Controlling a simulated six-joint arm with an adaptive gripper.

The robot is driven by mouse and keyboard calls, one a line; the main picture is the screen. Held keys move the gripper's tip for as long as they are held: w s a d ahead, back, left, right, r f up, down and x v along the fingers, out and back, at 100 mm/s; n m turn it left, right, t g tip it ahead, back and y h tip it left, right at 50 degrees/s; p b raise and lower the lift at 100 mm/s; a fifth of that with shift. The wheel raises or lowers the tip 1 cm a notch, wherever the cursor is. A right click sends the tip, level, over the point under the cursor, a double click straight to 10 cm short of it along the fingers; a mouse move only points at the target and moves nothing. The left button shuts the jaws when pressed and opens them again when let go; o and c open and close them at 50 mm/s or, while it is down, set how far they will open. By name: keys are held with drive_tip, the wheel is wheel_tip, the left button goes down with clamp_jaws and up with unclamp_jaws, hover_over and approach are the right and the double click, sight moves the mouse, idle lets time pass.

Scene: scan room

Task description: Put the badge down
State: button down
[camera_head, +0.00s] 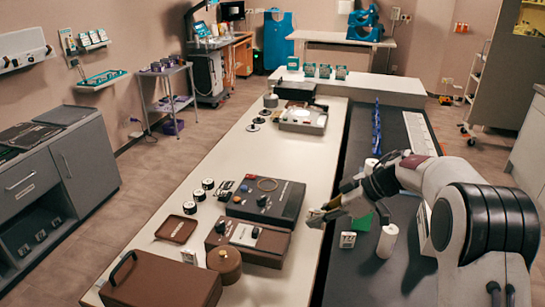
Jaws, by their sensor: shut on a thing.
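My gripper (318,214) reaches in from the right, over the right edge of the pale table top (205,240). It points left, toward the brown and dark instrument boxes. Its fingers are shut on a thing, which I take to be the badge. The badge is too small and too hidden by the fingers to make out its face or tilt. I cannot tell whether it touches the table.
A dark box with knobs (266,200) and a brown control box (248,242) stand left of the gripper. A brown case (160,283) is in front. A small white block (347,240) and a white cylinder (387,241) stand on the dark surface (365,280). Pale table shows around the small tray (176,229).

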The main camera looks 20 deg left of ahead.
drive_tip(key=s+a, duration=0.4)
drive_tip(key=a, duration=1.1)
drive_tip(key=s+a, duration=0.3)
drive_tip(key=a, duration=1.2)
drive_tip(key=s+a, duration=0.4)
drive_tip(key=a, duration=1)
drive_tip(key=shift+a+f, duration=0.2)
drive_tip(key=shift+f, duration=1.95)
drive_tip(key=shift+f, duration=2.5)
drive_tip(key=shift+f, duration=2.5)
drive_tip(key=shift+f, duration=0.1)
